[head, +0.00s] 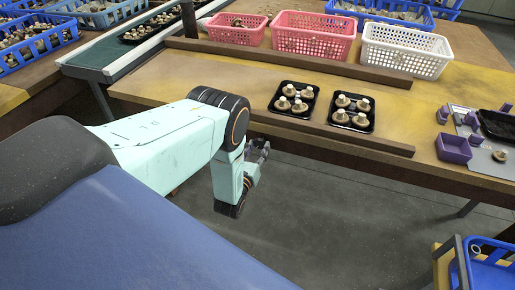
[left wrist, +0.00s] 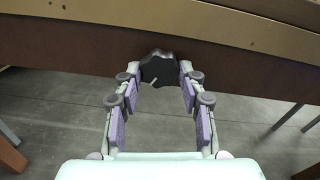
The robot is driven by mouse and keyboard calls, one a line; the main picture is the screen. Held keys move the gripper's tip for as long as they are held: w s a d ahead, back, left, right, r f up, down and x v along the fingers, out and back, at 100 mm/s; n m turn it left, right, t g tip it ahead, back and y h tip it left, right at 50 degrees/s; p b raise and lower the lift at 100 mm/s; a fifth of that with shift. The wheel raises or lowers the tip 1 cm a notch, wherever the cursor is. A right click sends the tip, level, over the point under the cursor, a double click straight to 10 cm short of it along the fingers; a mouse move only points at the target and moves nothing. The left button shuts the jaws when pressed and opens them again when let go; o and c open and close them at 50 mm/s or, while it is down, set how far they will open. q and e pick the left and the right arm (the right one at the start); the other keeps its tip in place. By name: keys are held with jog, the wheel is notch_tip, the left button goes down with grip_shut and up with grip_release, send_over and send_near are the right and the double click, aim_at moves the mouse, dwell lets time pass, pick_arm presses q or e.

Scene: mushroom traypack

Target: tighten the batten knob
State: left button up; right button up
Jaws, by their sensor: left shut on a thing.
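The batten knob (left wrist: 158,70) is a dark, lobed knob on the front edge of the table in the left wrist view. A short pale pin or lever shows at its lower side. My left gripper (left wrist: 160,80) has its two purple-padded fingers on either side of the knob and is shut on it. In the head view my left gripper (head: 260,152) is at the table's front edge, and I cannot make out the knob there. The wooden batten (head: 340,140) runs along the front edge of the table. My right gripper is in neither view.
Two black trays of mushrooms (head: 276,106) (head: 334,122) lie behind the batten. Pink baskets (head: 238,38) (head: 305,48) and a white basket (head: 400,66) stand behind a rear wooden bar (head: 290,63). A purple bin (head: 453,150) is at the right. The floor below the table edge is clear.

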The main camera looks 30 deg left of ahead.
pick_arm(q)
jog(key=shift+w+r, duration=0.1)
jog(key=shift+r, duration=0.1)
jog(key=o, duration=1.1)
jog(key=shift+f, duration=0.15)
jog(key=shift+o, duration=0.2)
jog(key=v, duration=1.2)
